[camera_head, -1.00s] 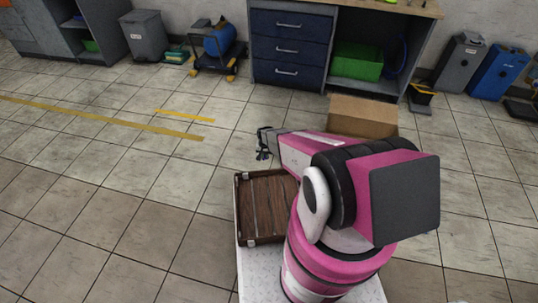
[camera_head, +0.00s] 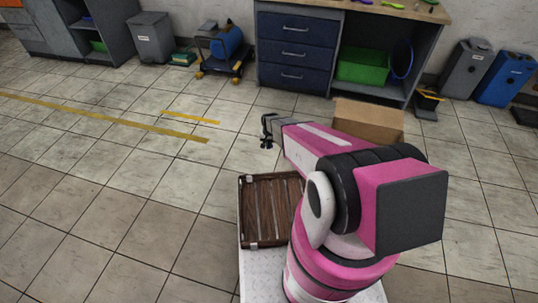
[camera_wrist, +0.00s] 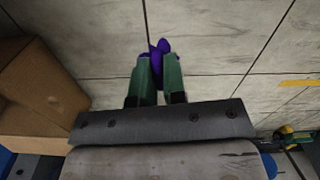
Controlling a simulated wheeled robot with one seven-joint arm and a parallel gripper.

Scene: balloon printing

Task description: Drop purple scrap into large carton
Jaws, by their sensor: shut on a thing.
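My gripper (camera_head: 267,131) is held out over the floor, to the left of the large carton in the head view. In the wrist view my gripper (camera_wrist: 158,66) is shut on the purple scrap (camera_wrist: 157,50), which shows between and beyond the green fingertips. The scrap cannot be made out in the head view. The large brown carton (camera_head: 368,118) stands on the floor in front of the workbench, partly hidden behind my arm. It also shows at the left edge of the wrist view (camera_wrist: 40,90), beside the gripper and not under it.
A wooden crate (camera_head: 246,212) sits on my white base. A workbench with blue drawers (camera_head: 293,50) and a green bin (camera_head: 362,66) stands behind the carton. Grey and blue bins (camera_head: 505,77) stand at right. The tiled floor at left is clear.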

